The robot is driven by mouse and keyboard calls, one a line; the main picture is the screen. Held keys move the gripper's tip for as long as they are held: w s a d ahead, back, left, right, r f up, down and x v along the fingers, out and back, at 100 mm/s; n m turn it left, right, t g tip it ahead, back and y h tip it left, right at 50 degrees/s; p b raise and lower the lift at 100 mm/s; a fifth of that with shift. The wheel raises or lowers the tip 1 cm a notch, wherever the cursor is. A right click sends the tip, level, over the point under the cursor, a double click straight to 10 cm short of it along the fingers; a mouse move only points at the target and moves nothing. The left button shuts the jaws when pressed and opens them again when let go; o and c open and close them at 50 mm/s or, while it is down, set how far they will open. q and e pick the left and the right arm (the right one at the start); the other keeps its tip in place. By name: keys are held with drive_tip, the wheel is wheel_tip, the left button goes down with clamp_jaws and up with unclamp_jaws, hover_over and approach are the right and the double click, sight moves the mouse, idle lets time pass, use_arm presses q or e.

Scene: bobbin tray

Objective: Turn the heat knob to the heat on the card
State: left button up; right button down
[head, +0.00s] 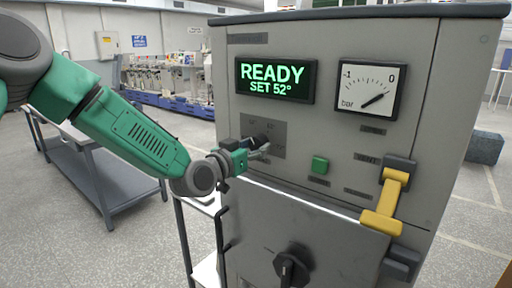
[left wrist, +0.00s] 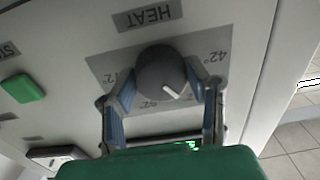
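The heat knob (left wrist: 160,74) is round and dark grey with a white pointer mark aimed toward the lower right in the left wrist view. Degree marks, one reading 42°, stand around it on a grey plate (left wrist: 112,62) by the HEAT label. My left gripper (left wrist: 162,84) has one finger on each side of the knob, the pads against its sides. In the head view my left gripper (head: 258,150) is at the knob and partly hides it. The display (head: 276,82) reads READY, SET 52°. I cannot make out a card. My right gripper is not in view.
A green button (head: 320,165) is right of the knob, with a vacuum gauge (head: 369,89) above. A yellow handle (head: 390,205) sticks out at the cabinet's right. A black lower knob (head: 291,268) is on the door. A grey table (head: 95,180) stands behind my left arm.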

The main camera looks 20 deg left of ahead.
use_arm(q)
drive_tip(key=shift+w+a+f, duration=0.1)
drive_tip(key=shift+a, duration=0.1)
drive_tip(key=shift+d, duration=0.25)
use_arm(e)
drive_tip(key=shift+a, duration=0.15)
use_arm(q)
drive_tip(key=shift+a+f, duration=0.1)
drive_tip(key=shift+a, duration=0.05)
drive_tip(key=shift+m, duration=0.4)
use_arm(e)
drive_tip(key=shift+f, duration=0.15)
use_arm(q)
drive_tip(key=m+b, duration=0.3)
drive_tip(key=m, duration=0.2)
drive_tip(key=shift+f, duration=0.15)
drive_tip(key=m+b, duration=0.4)
drive_tip(key=m, duration=0.2)
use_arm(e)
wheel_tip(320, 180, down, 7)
